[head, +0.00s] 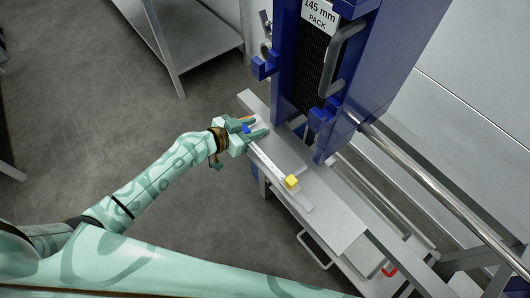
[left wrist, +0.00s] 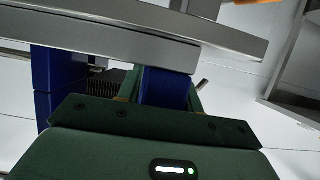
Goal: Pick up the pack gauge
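The pack gauge is a thin pale bar (head: 270,163) with a yellow block (head: 291,182) at its near end and a blue piece (head: 246,129) at its far end. It lies along the grey shelf (head: 335,215) beside the blue press. My left gripper (head: 252,129) is at the blue end, its fingers on either side of the blue piece. In the left wrist view a blue block (left wrist: 165,88) shows between the green fingers, under a grey bar. Whether the fingers press on it is unclear. My right gripper is not in view.
The blue press frame (head: 290,50), with a grey handle (head: 340,60) and a "145 mm PACK" label (head: 320,14), stands right behind the shelf. A long steel rod (head: 440,190) runs to the right. A steel table (head: 190,40) stands at the back left.

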